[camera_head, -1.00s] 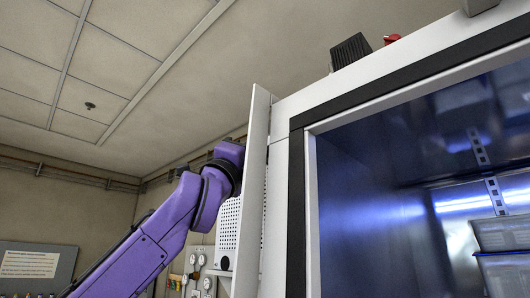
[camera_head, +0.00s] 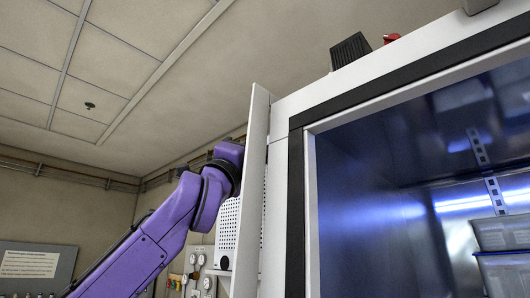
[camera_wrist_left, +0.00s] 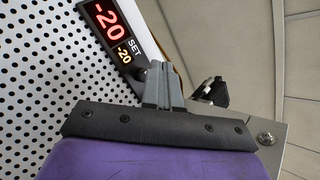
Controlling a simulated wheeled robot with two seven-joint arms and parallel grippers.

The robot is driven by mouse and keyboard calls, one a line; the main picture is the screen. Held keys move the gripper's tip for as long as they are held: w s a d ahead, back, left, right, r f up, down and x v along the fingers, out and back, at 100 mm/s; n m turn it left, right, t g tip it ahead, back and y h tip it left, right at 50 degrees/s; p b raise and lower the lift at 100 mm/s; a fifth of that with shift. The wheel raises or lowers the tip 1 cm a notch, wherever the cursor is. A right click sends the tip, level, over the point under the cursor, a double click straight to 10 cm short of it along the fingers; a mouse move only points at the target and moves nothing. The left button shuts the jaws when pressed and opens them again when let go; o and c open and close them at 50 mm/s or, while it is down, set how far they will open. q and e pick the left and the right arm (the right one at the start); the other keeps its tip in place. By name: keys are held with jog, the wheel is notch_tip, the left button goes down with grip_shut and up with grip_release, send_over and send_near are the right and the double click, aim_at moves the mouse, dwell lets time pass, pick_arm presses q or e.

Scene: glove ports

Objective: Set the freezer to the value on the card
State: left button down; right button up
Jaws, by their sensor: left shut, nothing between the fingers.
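The freezer (camera_head: 282,215) is a white cabinet with a black seal, open at the front in the head view. On its white perforated side, the left wrist view shows a display (camera_wrist_left: 106,20) with a large red "-20". Below it, a smaller orange readout (camera_wrist_left: 124,53) shows "-20" beside the word "SET". My left gripper (camera_wrist_left: 158,68) is shut and empty, its fingertips close to the lower end of the display. A small dark part shows beside the fingers; contact cannot be told. In the head view the gripper is hidden behind a white upright panel (camera_head: 252,190). My right gripper is not in view.
Clear bins (camera_head: 502,235) stand on shelves inside the freezer. A black finned box (camera_head: 350,50) and a red item (camera_head: 391,39) sit on top. A grey board (camera_head: 60,258) at left bears a paper with unreadable text. Wall gauges (camera_head: 201,260) show behind my arm.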

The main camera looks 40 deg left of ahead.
pick_arm(q)
jog(key=shift+w, duration=0.15)
dwell(0.4)
jog(key=shift+w, duration=0.35)
jog(key=shift+w, duration=0.35)
dwell(0.8)
jog(key=shift+s, duration=0.1)
jog(key=shift+s+b, duration=0.4)
jog(key=shift+s, duration=0.3)
